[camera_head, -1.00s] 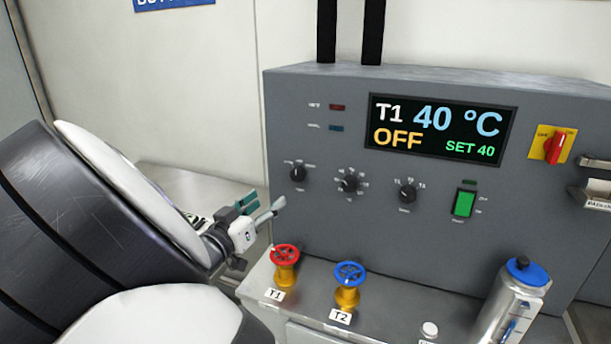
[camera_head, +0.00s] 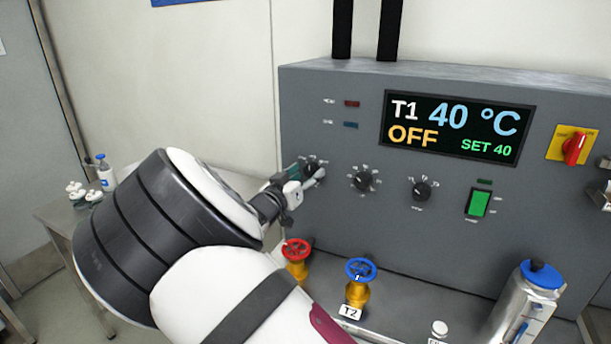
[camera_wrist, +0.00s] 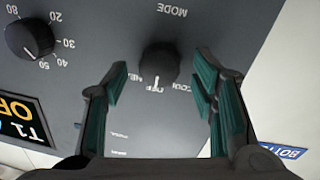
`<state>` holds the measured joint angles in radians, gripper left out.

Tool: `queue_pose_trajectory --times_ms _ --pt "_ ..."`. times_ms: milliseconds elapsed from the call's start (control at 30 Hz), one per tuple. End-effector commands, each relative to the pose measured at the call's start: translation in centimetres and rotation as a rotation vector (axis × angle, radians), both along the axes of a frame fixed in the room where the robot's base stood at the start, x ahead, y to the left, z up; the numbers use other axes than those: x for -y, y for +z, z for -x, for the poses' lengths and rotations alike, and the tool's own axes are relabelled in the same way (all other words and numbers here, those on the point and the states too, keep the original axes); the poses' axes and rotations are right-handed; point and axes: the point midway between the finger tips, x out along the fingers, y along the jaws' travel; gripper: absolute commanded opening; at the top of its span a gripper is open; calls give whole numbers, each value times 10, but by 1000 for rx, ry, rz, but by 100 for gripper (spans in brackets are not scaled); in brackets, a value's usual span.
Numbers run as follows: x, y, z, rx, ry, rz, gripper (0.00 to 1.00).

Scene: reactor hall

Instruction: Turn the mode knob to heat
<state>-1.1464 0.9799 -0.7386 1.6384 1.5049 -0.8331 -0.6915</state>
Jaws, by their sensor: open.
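The mode knob (camera_wrist: 159,64) is a round black knob with a white pointer line, under the word MODE in the wrist view. Its pointer is at the OFF label, with partly hidden labels on both sides. In the head view the knob (camera_head: 311,169) is the leftmost of three on the grey panel, partly covered by my gripper. My gripper (camera_wrist: 160,92) is open, with a teal-padded finger on each side of the knob's line and a gap to each. In the head view the gripper (camera_head: 306,180) is at the panel face; I cannot tell whether it touches.
The display (camera_head: 458,126) reads T1 40 °C, OFF, SET 40. A neighbouring knob (camera_head: 363,180) is close on the right. A red valve (camera_head: 296,250) and a blue valve (camera_head: 360,269) stand below. A green switch (camera_head: 479,203) is farther right.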

Motion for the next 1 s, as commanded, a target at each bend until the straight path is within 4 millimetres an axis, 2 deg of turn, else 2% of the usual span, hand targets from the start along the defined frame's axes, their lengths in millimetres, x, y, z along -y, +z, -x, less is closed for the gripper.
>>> queue_pose_trajectory --times_ms 167,400,733,1000 --pt "0 0 0 0 0 0 53" --pt "0 0 0 0 0 0 4" --pt "0 0 0 10 -1 -32 4" --pt "2 1 0 63 -3 -178 4"
